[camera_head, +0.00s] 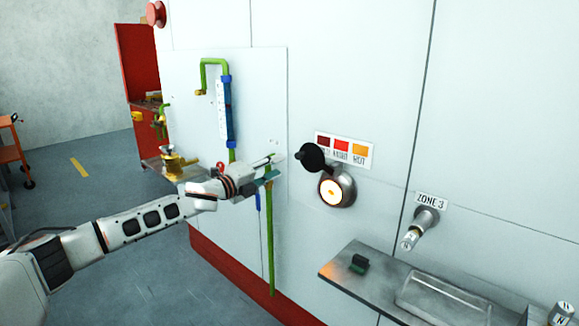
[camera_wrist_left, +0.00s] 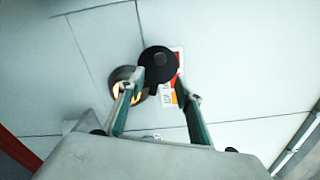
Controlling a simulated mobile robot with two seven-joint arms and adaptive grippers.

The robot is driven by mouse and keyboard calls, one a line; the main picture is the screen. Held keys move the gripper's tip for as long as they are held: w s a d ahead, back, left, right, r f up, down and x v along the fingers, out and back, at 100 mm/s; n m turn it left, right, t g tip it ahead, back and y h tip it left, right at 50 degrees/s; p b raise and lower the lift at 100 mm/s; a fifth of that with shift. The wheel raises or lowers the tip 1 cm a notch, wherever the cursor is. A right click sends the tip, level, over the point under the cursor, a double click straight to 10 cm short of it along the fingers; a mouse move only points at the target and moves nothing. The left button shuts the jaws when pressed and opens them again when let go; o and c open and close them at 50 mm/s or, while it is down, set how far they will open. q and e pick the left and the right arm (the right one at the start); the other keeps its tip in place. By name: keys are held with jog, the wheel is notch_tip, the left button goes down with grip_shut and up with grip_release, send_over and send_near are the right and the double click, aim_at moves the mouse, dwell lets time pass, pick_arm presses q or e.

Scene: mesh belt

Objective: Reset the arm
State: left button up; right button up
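My left arm comes in from the left in the head view. Its gripper (camera_head: 274,166) is in front of the white wall panel, left of a round black knob (camera_head: 311,157). The two fingers are spread with nothing between them. In the left wrist view the gripper (camera_wrist_left: 158,82) is also open, and the black knob (camera_wrist_left: 159,65) shows beyond the fingertips. It looks apart from them. My right arm and gripper are not in view.
Beside the knob are a lit round port (camera_head: 334,191) and a coloured label plate (camera_head: 344,149). Green and blue piping (camera_head: 226,110) and a brass valve (camera_head: 176,166) are to the left. A metal shelf (camera_head: 338,267) juts out at lower right, below a ZONE 3 handle (camera_head: 411,238).

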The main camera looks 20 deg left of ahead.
pick_arm(q)
jog(key=s+d+f+n+g, duration=0.1)
jog(key=s+d+f+n, duration=0.2)
jog(key=s+d+f, duration=0.5)
jog(key=s+d+f+n+g+h, duration=0.1)
jog(key=s+d+f+n, duration=0.3)
jog(key=f, duration=0.7)
jog(key=s+d+f+n+g, duration=0.1)
jog(key=s+d+f+n, duration=0.1)
jog(key=s+d+f, duration=0.55)
jog(key=s+a+f+n+g+y, duration=0.1)
jog(key=s+f+n+y, duration=0.1)
jog(key=s+f+n, duration=0.4)
jog(key=s+a+f+n+g+y, duration=0.2)
jog(key=s+f+n, duration=0.4)
jog(key=s+f, duration=0.6)
jog(key=s, duration=0.8)
jog(key=shift+a, duration=0.25)
